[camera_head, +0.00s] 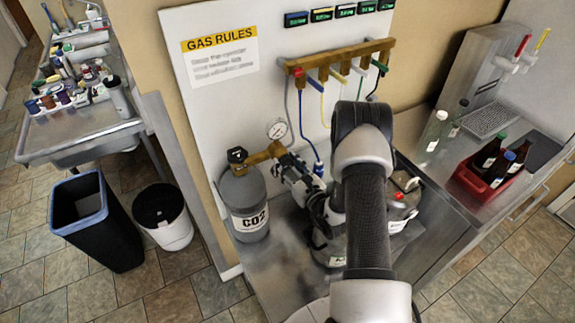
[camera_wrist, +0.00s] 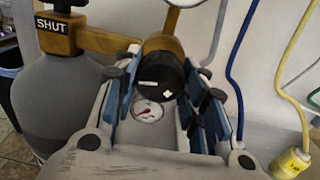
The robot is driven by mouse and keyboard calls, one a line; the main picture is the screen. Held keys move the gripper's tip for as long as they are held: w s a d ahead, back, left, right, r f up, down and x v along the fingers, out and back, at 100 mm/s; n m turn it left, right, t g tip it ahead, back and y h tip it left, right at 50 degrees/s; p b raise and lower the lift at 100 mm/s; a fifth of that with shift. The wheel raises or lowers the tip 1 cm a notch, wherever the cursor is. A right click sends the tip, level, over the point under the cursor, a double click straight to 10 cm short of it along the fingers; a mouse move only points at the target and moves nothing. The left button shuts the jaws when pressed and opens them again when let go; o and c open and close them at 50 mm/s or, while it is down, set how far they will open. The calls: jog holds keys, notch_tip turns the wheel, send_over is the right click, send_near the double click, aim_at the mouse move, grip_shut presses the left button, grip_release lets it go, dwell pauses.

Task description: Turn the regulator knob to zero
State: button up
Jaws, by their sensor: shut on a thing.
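The regulator (camera_head: 264,153) is a brass body on the grey CO2 cylinder (camera_head: 245,205), against the white board. Its round black knob (camera_wrist: 158,82), with white minus and plus marks, faces the wrist camera. My gripper (camera_wrist: 165,76) is shut on the knob, one blue-padded finger on each side. In the head view my gripper (camera_head: 291,168) is at the regulator's right end and largely hides the knob. A small dial with a red needle (camera_wrist: 148,110) shows just below the knob. The round pressure gauge (camera_head: 277,129) stands above the regulator; its reading is too small to tell.
The cylinder valve (camera_wrist: 58,25) is marked SHUT, left of the regulator. A steel keg (camera_head: 398,212) stands under my arm. A red bottle crate (camera_head: 487,176) is farther right.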

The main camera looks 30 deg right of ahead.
jog(key=shift+n, duration=0.3)
jog(key=n+b, duration=0.3)
jog(key=shift+f+n, duration=0.1)
jog(key=shift+n, duration=0.2)
jog(key=n+b, duration=0.3)
jog(key=n, duration=0.1)
jog(key=shift+d+b, duration=0.1)
jog(key=shift+b, duration=0.2)
jog(key=n+b, duration=0.4)
jog(key=shift+n, duration=0.3)
jog(key=n+b, duration=0.2)
jog(key=b, duration=0.1)
jog(key=shift+n+h, duration=0.3)
jog(key=shift+n, duration=0.1)
jog(key=shift+r, duration=0.25)
jog(key=o, duration=1.1)
jog(key=shift+c, duration=0.2)
